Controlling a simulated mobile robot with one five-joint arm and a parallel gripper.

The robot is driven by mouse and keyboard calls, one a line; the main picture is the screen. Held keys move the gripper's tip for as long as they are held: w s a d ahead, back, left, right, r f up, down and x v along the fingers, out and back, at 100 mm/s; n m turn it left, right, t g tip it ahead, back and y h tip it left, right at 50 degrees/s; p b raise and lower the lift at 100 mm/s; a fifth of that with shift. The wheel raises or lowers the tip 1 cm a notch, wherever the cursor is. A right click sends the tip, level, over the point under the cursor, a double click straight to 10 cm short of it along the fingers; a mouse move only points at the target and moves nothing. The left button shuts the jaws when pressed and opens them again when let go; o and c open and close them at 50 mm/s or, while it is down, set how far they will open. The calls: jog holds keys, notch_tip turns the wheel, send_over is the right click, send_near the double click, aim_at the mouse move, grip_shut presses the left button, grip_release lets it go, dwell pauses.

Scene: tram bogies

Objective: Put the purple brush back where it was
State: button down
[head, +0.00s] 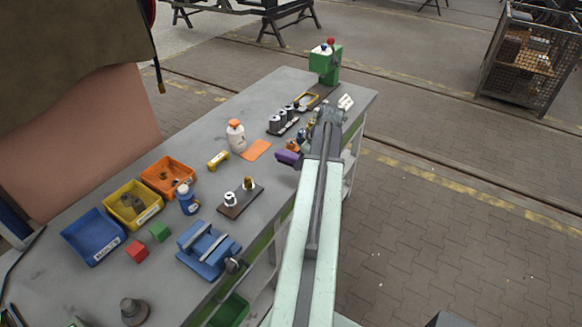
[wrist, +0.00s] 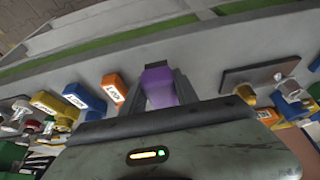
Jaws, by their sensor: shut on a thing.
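The purple brush (wrist: 159,88) is between the two fingers of my gripper (wrist: 158,76) in the wrist view. The gripper is shut on it, one finger along each side. In the head view the purple brush (head: 287,157) shows near the bench's right edge, just left of my arm, which hides the fingers there. I cannot tell whether the brush touches the bench.
The grey bench (head: 275,95) holds a white bottle (head: 236,136), an orange cloth (head: 256,149), a dark board with two fittings (head: 240,199), a blue vise (head: 207,249) and several bins at left. A green device (head: 325,66) stands at the far end.

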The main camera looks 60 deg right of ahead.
aim_at(297, 157)
jog(key=shift+w+a+f, duration=0.1)
jog(key=shift+w+a, duration=0.1)
jog(key=shift+w, duration=0.95)
jog(key=shift+w+a+f, duration=0.1)
jog(key=shift+w, duration=0.55)
jog(key=b+x, duration=0.1)
jog(key=b, duration=0.1)
jog(key=b+x, duration=0.1)
jog(key=x, duration=0.1)
jog(key=shift+s+a+f+b, duration=0.1)
jog(key=shift+s+f+b, duration=0.15)
jog(key=shift+f+b, duration=0.15)
jog(key=shift+r, duration=0.25)
jog(key=shift+f, duration=0.25)
jog(key=c, duration=0.9)
grip_release()
jog(key=shift+r, duration=0.1)
jog(key=p+v, duration=0.7)
jog(key=v, duration=0.1)
